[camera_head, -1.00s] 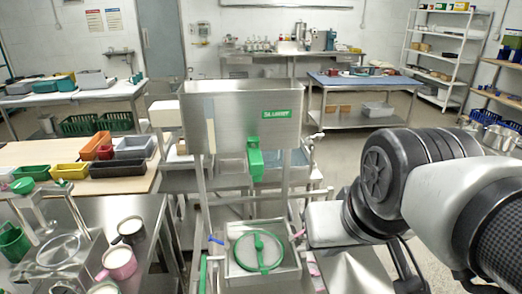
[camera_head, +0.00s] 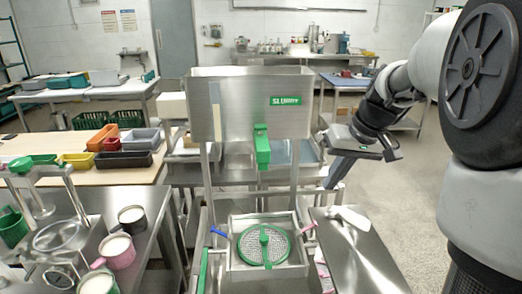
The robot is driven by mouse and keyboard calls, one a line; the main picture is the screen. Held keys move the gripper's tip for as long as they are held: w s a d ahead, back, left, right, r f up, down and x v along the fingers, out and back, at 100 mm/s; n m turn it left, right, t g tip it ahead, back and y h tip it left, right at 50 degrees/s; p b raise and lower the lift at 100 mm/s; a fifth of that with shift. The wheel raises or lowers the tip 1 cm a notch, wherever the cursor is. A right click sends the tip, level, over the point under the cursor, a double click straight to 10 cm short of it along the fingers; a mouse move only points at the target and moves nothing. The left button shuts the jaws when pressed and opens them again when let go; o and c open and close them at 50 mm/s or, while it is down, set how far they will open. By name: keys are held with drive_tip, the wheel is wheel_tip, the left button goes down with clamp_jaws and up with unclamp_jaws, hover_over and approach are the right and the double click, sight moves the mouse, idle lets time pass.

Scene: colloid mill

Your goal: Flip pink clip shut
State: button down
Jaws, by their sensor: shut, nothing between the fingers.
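The pink clip (camera_head: 309,226) is a small lever at the right edge of the square steel basin (camera_head: 235,267) of the mill. It slants up and outward to the right, away from the round lid. The round green-rimmed mesh lid (camera_head: 250,250) with a green crossbar lies in the basin. A blue clip (camera_head: 217,231) slants outward at the left edge. My gripper (camera_head: 331,183) is shut and empty, pointing down, above and to the right of the pink clip in the picture and well apart from it.
A tall steel panel with a green label (camera_head: 286,101) and a green handle (camera_head: 262,148) stands behind the basin. A steel side shelf (camera_head: 365,255) with a pale scoop-like tool (camera_head: 350,217) is on the right. Pots (camera_head: 117,250) stand on the left bench. The right floor is open.

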drive_tip(key=w+d+f+y+b, duration=0.1)
drive_tip(key=w+d+f+b, duration=0.1)
drive_tip(key=w+d+f, duration=0.7)
wheel_tip(320, 180, down, 3)
drive_tip(key=shift+w+d, duration=0.2)
drive_tip(key=shift+d, duration=0.75)
drive_tip(key=shift+f, duration=0.1)
drive_tip(key=b, duration=0.1)
approach(307, 228)
wheel_tip(307, 228, down, 3)
drive_tip(key=w+d, duration=0.2)
drive_tip(key=shift+w+f, duration=0.1)
drive_tip(key=shift+f, duration=0.05)
drive_tip(key=shift+a+f, duration=0.1)
